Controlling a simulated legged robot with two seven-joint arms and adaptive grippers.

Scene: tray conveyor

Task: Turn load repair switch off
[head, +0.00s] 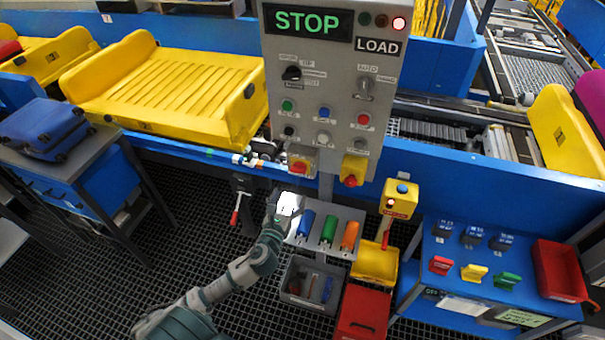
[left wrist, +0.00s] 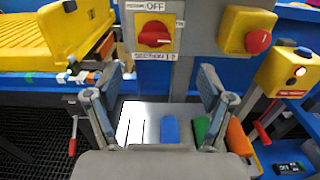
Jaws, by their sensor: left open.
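A grey control panel (head: 327,95) hangs from a post, with several knobs and buttons. At its lower left is a red rotary switch on a yellow plate (head: 299,166). In the left wrist view this red switch (left wrist: 154,36) shows its handle roughly level, with labels around it too blurred to read fully. I cannot tell which control is labelled load repair. My left gripper (head: 287,205) is below the panel, apart from it. In the left wrist view its two fingers (left wrist: 160,85) are spread, with nothing between them, below the red switch. My right gripper is out of view.
A red mushroom button on a yellow box (left wrist: 256,41) sits just right of the switch. Blue, green and orange cylinders lie in a grey tray (head: 348,252) below. A yellow button box (head: 399,199) stands right. A yellow tray (head: 175,95) lies on the conveyor.

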